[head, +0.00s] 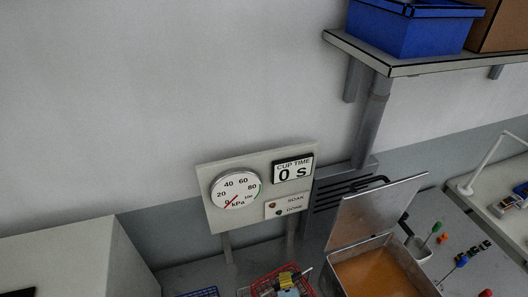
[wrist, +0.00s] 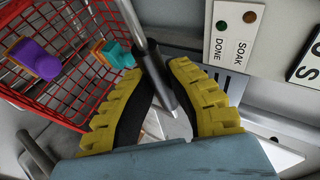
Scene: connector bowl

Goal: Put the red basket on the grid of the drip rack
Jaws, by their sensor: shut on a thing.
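The red basket (head: 258,285) is at the bottom edge of the head view, partly cut off. In the wrist view the red wire basket (wrist: 62,98) fills the left side, with a purple piece (wrist: 36,60) and a teal and orange piece (wrist: 113,52) inside. My gripper (wrist: 157,76), with yellow ribbed fingers, is shut on the basket's grey bar-like handle (wrist: 139,28). My gripper also shows at the basket in the head view (head: 287,279). I cannot make out the drip rack or its grid in either view.
An open tank (head: 378,272) with an orange inside and a raised lid (head: 372,212) stands right of the basket. A blue basket (head: 200,293) is to the left. A gauge panel (head: 262,187) reading 0 s stands behind. A shelf (head: 430,62) holds a blue bin (head: 405,30).

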